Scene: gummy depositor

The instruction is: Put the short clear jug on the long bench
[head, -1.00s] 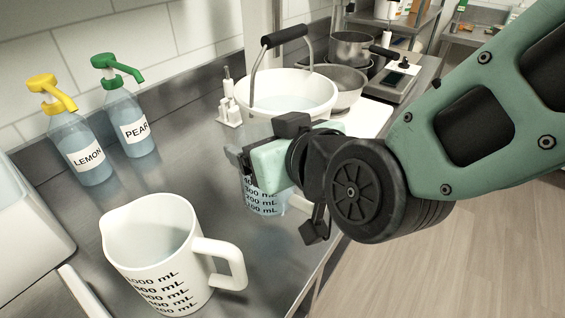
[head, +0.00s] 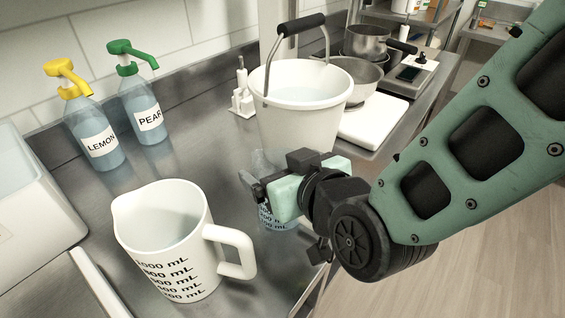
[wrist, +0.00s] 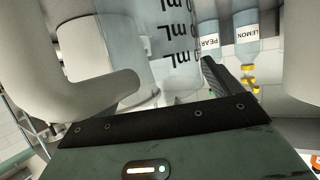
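The short clear jug (head: 278,218) with dark mL markings is at my gripper, partly hidden by it, over the steel bench (head: 208,150). I cannot tell if its base touches the bench. My gripper (head: 268,174) is around the jug's upper part and appears shut on it. In the wrist view the jug (wrist: 165,50) fills the upper middle, upside down, with its pale handle (wrist: 85,98) at left. One dark finger (wrist: 224,80) lies against its right side; the other finger is hidden.
A white measuring jug (head: 170,235) stands in front at left. A white bucket (head: 300,120) stands just behind the clear jug. Lemon (head: 98,140) and pear (head: 145,112) pump bottles stand by the wall. Bare bench lies between bottles and gripper.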

